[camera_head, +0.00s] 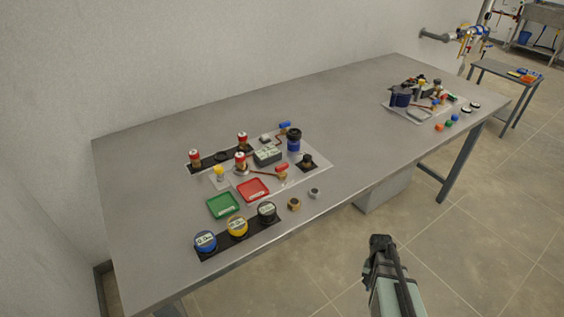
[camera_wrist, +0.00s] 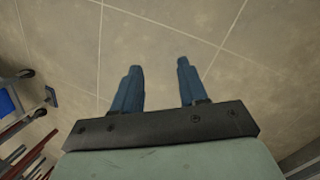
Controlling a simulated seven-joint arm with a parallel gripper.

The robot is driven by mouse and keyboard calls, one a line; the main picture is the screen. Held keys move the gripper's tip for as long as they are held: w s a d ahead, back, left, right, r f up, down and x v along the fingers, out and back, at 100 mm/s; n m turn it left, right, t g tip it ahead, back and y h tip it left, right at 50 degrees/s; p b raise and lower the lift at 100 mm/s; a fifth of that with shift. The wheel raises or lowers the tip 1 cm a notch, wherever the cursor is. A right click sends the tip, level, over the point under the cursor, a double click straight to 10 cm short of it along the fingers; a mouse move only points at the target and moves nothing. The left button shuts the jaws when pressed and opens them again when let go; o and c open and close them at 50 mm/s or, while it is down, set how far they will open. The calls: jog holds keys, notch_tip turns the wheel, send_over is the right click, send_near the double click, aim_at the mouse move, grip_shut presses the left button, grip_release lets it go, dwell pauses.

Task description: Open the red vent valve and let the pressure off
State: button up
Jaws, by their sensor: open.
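A small fitting with a red handle (camera_head: 281,176) lies on the light panel on the grey table; it looks like the red vent valve, but it is too small to tell its position. A similar fitting with a blue handle (camera_head: 285,126) is behind it. My gripper (camera_head: 380,241) is in front of the table's near edge, to the right of the valve and well apart from it. In the wrist view my gripper (camera_wrist: 158,70) has its two blue fingers apart, with only floor tiles between and beyond them.
Red-topped canisters (camera_head: 195,157), a green tray (camera_head: 222,205), a red tray (camera_head: 253,190) and round gauges (camera_head: 237,227) crowd around the panel. A dark blue jar (camera_head: 294,140) stands behind. A second cluster with a navy pot (camera_head: 401,97) is farther right. The table's middle is clear.

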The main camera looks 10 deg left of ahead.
jog(key=w+d+r+m+t+h, duration=0.1)
jog(key=w+d+r+m+t, duration=0.15)
jog(key=w+r, duration=0.75)
jog(key=w+d+r+m+t+h, duration=0.1)
jog(key=w+d+r, duration=0.2)
jog(key=w+r, duration=0.6)
jog(key=w+d+r+m+t, duration=0.1)
jog(key=w+r, duration=0.2)
jog(key=r, duration=0.4)
jog(key=w+d+r+m, duration=0.1)
jog(key=w+d+r, duration=0.1)
jog(key=w+r, duration=0.3)
notch_tip(320, 180, up, 22)
jog(key=g+y, duration=0.2)
jog(key=y, duration=0.2)
send_over(282, 165)
notch_tip(282, 165, down, 13)
jog(key=shift+f, duration=0.1)
